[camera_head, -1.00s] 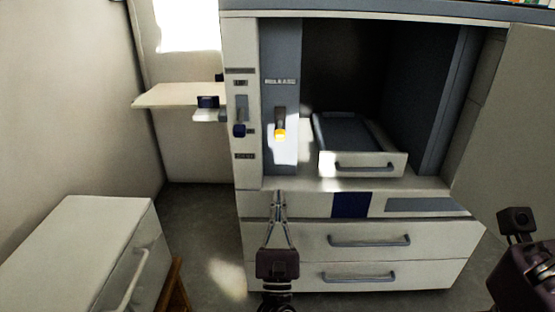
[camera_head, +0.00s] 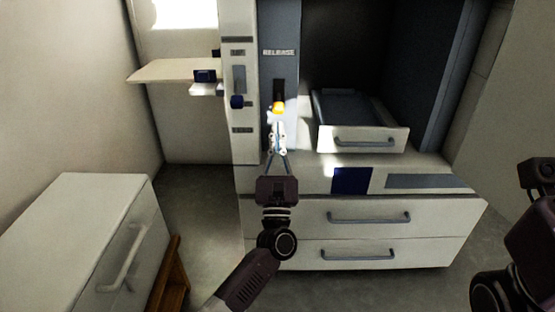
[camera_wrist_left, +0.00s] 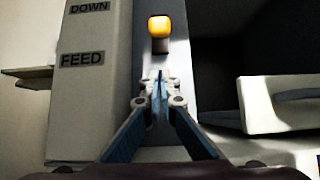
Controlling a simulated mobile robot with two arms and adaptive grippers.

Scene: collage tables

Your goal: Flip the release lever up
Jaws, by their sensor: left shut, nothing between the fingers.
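The release lever has a glowing yellow-orange knob (camera_head: 278,107), set below a dark slot (camera_head: 279,88) under the RELEASE label (camera_head: 278,52) on the grey-blue panel. The knob also shows in the left wrist view (camera_wrist_left: 159,26), just above the fingertips. My left gripper (camera_head: 277,128) is shut and empty, its fingertips pointing up just below the knob. It also shows in the left wrist view (camera_wrist_left: 156,82), with a small gap in the picture between tips and knob. My right arm shows at the right edge; its fingers are not in view.
An open compartment with a tray drawer (camera_head: 363,140) is on the right. Two drawers (camera_head: 368,218) lie below.

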